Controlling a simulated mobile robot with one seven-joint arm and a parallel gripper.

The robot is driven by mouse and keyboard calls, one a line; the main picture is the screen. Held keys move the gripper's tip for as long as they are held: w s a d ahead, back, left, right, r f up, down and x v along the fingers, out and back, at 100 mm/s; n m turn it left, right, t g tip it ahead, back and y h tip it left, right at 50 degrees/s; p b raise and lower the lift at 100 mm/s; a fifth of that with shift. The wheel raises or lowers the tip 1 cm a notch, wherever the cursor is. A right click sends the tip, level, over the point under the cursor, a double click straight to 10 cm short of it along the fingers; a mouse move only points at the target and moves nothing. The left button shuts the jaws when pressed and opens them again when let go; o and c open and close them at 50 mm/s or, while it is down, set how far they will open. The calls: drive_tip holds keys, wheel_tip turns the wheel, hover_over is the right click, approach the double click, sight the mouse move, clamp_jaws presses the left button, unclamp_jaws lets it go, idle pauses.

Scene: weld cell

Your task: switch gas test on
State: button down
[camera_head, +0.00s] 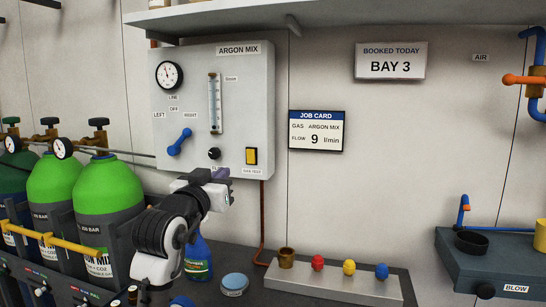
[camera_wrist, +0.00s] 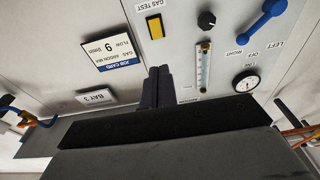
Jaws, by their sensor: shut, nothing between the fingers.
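The gas test switch is a yellow rocker (camera_head: 252,156) in a dark frame, low on the right of the grey ARGON MIX panel (camera_head: 245,90). Its label sits just below it. It also shows upright-side-down in the wrist view (camera_wrist: 155,27), beyond my fingertips. I cannot tell which way the rocker is tipped. My gripper (camera_head: 221,174) is shut and empty, just left of and below the switch in the head view. In the wrist view its dark fingers (camera_wrist: 158,73) are together and a visible gap separates them from the rocker.
The panel also bears a black knob (camera_head: 214,153), a blue lever (camera_head: 180,142), a flow tube (camera_head: 215,104) and a gauge (camera_head: 169,75). Green cylinders (camera_head: 108,186) stand left. A spray bottle (camera_head: 198,257) and a block with coloured knobs (camera_head: 335,280) are below.

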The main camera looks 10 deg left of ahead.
drive_tip(key=shift+w+d+f, duration=0.1)
drive_tip(key=shift+w+f, duration=0.05)
drive_tip(key=shift+f, duration=0.05)
drive_tip(key=shift+w, duration=0.1)
drive_tip(key=p, duration=0.4)
approach(250, 151)
drive_tip(key=w, duration=0.3)
drive_tip(key=w+r, duration=0.1)
drive_tip(key=w, duration=0.1)
drive_tip(key=shift+w, duration=0.3)
drive_tip(key=shift+w+f+p, duration=0.1)
drive_tip(key=shift+w+p, duration=0.25)
drive_tip(key=shift+w, duration=0.25)
drive_tip(key=shift+w, duration=0.1)
